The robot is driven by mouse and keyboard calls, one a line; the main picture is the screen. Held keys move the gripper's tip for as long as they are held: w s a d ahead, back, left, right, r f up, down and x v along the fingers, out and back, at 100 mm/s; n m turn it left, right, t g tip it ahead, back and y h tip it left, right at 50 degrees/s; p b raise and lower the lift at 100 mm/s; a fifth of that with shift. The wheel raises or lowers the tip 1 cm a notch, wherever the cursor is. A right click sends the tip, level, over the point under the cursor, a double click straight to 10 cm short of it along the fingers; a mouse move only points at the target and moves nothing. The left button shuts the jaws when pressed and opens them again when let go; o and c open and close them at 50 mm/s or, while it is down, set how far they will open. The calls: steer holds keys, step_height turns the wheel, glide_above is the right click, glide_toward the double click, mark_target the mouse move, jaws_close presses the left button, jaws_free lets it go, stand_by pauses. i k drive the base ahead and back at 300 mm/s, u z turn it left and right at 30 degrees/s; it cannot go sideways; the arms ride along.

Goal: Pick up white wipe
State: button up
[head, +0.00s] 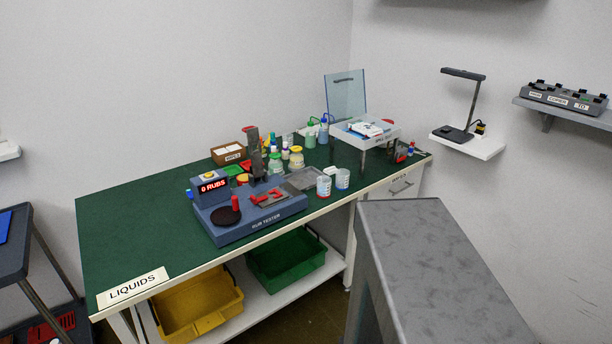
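A small brown wooden box (219,157) with a label on its front stands at the back of the green bench, behind the rub tester. White wipes (229,148) show in its open top. They look like a flat white stack, too small to separate singly. My gripper is not in this view.
The blue-grey rub tester (262,219), with a "0 RUBS" display, stands at the bench's front middle. Several bottles (275,163) and two beakers (324,186) stand right of the box. A white raised stand (358,135) is farther right. The green bench top (135,220) is clear at left.

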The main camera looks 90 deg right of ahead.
mark_target(330, 171)
steer(key=z, duration=0.65)
steer(key=k, duration=0.1)
steer(key=u, duration=1.65)
steer(key=k, duration=2.7)
steer(key=z, duration=0.05)
